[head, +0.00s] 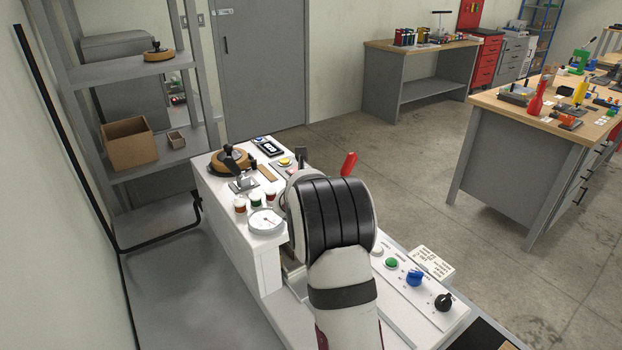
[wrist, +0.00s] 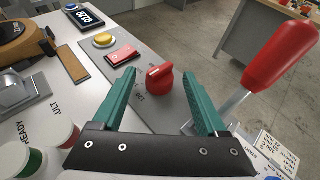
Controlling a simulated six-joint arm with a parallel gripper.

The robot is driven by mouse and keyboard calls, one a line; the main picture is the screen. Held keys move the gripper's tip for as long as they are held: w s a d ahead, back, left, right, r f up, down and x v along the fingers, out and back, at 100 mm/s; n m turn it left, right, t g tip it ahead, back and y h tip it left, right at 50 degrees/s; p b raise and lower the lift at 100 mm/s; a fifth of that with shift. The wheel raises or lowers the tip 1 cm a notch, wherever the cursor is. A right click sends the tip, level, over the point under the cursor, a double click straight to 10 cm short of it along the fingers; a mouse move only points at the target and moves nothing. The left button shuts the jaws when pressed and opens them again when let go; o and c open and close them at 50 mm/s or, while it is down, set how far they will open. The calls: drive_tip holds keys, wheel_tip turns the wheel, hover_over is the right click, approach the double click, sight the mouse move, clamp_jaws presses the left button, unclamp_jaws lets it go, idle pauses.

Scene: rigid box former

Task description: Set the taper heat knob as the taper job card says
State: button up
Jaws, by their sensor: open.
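A red knob (wrist: 161,82) with a white pointer mark stands on a grey panel in the wrist view. The mark is on its left side in the picture. Small numbers lie beside the knob, too small to read surely. My gripper (wrist: 159,73) is open, its green fingers on either side of the knob in the picture; I see no contact. In the head view my arm hides the gripper and knob. A white card with printed lines (head: 430,264) lies at the bench's right edge, partly seen in the wrist view (wrist: 272,152); its text is not readable.
A lever with a red handle (wrist: 284,48) rises close to my right finger.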

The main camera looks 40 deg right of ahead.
drive_tip(key=shift+w+d+f, duration=0.15)
drive_tip(key=shift+w+d, duration=0.05)
drive_tip(key=shift+w, duration=0.05)
clamp_jaws()
idle(0.3)
drive_tip(key=m+g, duration=0.1)
drive_tip(key=m+g+h, duration=0.2)
drive_tip(key=shift+w+a, duration=0.2)
drive_tip(key=shift+w, duration=0.05)
drive_tip(key=shift+w+m+g+h, duration=0.1)
drive_tip(key=shift+m+g+h, duration=0.7)
drive_tip(key=shift+m+g, duration=0.8)
